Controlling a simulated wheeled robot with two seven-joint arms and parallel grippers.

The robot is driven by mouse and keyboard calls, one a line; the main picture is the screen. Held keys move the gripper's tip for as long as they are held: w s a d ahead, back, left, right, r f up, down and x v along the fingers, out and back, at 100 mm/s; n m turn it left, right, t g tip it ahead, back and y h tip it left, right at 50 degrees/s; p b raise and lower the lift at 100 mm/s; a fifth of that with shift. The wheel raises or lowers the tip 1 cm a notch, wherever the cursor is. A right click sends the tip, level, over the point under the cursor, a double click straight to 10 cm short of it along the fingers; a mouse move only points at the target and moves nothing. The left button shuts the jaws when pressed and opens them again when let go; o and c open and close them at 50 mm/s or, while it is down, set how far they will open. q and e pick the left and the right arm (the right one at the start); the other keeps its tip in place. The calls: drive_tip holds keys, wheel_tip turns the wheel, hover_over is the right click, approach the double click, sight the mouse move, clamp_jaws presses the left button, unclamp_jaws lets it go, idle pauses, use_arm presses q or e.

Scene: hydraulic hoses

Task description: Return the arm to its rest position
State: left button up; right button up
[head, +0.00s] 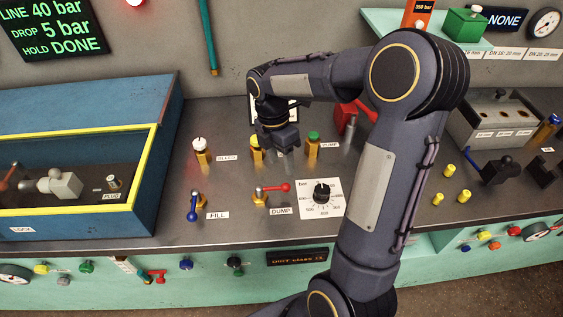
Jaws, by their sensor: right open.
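My right arm reaches up from the bottom of the head view and bends left over the bench (170,235). Its gripper (280,148) points down over the back middle of the bench, in front of a yellow-bodied fitting (256,155) that it partly hides. The gripper is open, and no held object shows in it. Its fingertips are small and dark, so I cannot tell whether they touch the fitting. My left gripper is not in view.
Near the gripper stand a white-topped valve (200,150), a green-topped valve (313,143), the blue FILL lever (193,206), the red DUMP lever (275,188) and a dial panel (322,198). A blue, yellow-edged box (150,185) stands left.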

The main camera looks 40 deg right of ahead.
idle(0.3)
drive_tip(key=s+a+r+m+t+y, duration=0.2)
drive_tip(key=s+a+r+m+t, duration=0.1)
drive_tip(key=s+m, duration=0.5)
drive_tip(key=s+a+r+m+t+y, duration=0.2)
drive_tip(key=s+a+m, duration=0.5)
drive_tip(key=m, duration=0.5)
drive_tip(key=s+r+t, duration=0.1)
drive_tip(key=t, duration=0.1)
drive_tip(key=shift+s+a+t, duration=0.2)
drive_tip(key=shift+a+t, duration=0.15)
drive_tip(key=shift+t, duration=0.05)
